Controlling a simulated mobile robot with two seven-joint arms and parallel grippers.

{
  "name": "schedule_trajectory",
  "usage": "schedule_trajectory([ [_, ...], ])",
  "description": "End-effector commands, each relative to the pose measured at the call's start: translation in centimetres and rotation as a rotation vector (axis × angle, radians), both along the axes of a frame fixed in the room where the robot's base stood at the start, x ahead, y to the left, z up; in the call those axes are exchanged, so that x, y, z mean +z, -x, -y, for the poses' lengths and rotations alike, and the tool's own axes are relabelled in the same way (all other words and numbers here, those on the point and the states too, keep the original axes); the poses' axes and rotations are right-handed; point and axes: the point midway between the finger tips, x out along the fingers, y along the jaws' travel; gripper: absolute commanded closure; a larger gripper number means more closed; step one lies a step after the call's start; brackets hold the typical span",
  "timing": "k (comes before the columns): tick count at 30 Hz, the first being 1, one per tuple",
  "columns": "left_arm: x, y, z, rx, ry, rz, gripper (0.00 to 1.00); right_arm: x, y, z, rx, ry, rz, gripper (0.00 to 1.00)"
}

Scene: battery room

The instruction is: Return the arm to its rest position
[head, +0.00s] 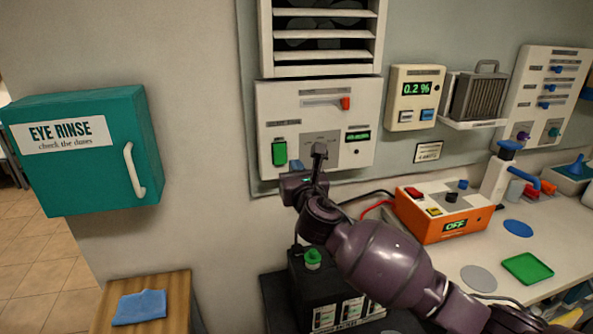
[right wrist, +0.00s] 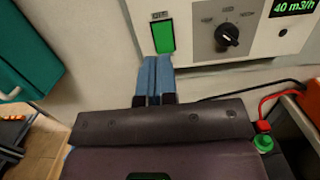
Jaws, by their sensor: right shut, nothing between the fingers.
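My right arm reaches in from the lower right of the head view. Its gripper (head: 297,166) is up in front of the lower edge of the white fan control panel (head: 362,100). In the right wrist view the two blue fingers (right wrist: 152,76) are together with nothing between them. They point at the panel just below its green rocker switch (right wrist: 162,37); whether they touch it I cannot tell. The panel's dark knob (right wrist: 228,36) and its green display (right wrist: 293,7), reading 40 m3/h, are to the right. My left gripper is in neither view.
A teal eye rinse cabinet (head: 88,181) hangs at left. A black battery (head: 295,283) with a green cap (head: 313,259) stands below my arm. An orange charger (head: 447,231) showing OFF stands on the bench (head: 492,254) at right. A wooden stool (head: 180,290) holds a blue cloth (head: 139,307).

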Motion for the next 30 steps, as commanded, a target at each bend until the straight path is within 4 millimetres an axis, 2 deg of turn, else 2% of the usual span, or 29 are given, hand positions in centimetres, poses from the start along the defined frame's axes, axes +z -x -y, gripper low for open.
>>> schedule_trajectory([
  [5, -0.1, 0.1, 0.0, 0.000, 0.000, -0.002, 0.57, 0.0, 0.7, 0.1, 0.000, 0.000, -0.001, 1.00],
  [15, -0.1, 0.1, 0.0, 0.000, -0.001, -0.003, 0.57, 0.1, 0.7, 0.1, 0.000, -0.002, -0.001, 1.00],
  [19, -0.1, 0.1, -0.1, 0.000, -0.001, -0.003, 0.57, 0.1, 0.7, 0.1, 0.009, -0.058, -0.012, 1.00],
  [23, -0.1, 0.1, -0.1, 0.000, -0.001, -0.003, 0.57, 0.1, 0.8, -0.3, 0.054, -0.227, -0.051, 1.00],
  [26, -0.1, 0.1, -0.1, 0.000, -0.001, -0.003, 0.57, 0.3, 1.1, -1.0, 0.120, -0.425, -0.108, 1.00],
  [30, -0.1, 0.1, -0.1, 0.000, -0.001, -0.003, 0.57, 1.8, 1.6, -1.7, 0.216, -0.735, -0.194, 1.00],
])
